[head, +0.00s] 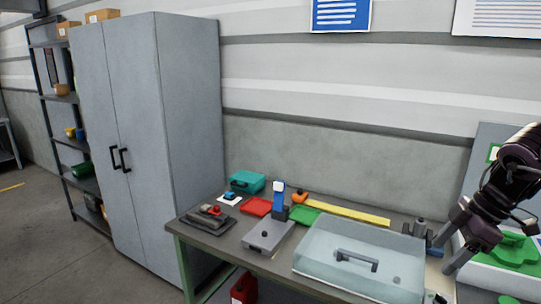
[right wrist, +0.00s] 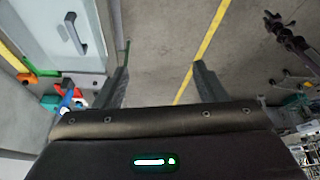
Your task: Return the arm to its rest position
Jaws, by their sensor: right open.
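My right gripper (head: 444,252) is at the right of the head view, with its arm coming in from the right edge. Its two fingers are apart and point down to the left, near the right end of the clear-lidded box. In the right wrist view my right gripper (right wrist: 162,66) shows both fingers spread, with nothing between them but floor and a yellow line far off. My left gripper does not show in the head view. A dark jointed arm part shows at the upper right of the wrist view, with no clear jaws.
The workbench carries a clear-lidded box (head: 322,268), a grey device with a blue post (head: 279,197), a red tray (head: 257,206), a teal case (head: 246,181) and a yellow strip (head: 347,213). A green part (head: 515,250) lies at the right. A grey cabinet (head: 180,130) stands left.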

